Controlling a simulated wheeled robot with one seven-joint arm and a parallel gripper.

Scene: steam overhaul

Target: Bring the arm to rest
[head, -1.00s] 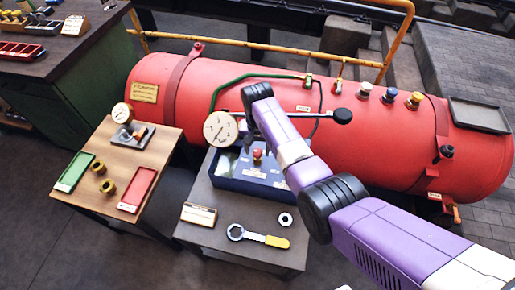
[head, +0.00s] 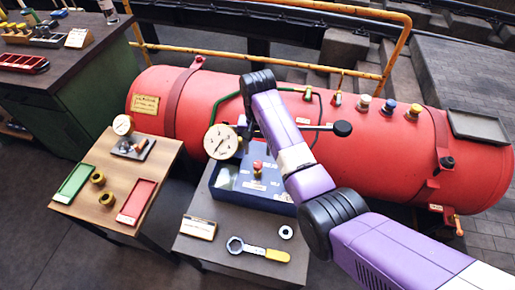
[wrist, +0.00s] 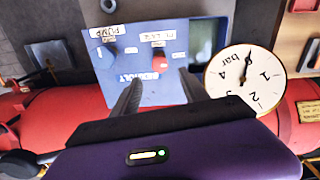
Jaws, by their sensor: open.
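My purple arm (head: 296,158) reaches in from the lower right in the head view, its far end over the blue test box (head: 226,196) on the grey table. My gripper (wrist: 160,88) shows in the wrist view with its two dark fingers apart and nothing between them.
A red tank (head: 340,135) with a yellow rail (head: 300,64) stands behind. A spanner (head: 258,248), a ring (head: 286,232) and a card holder (head: 198,227) lie in front of the box. A wooden table (head: 113,184) at left holds a green tray, red tray and small gauge.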

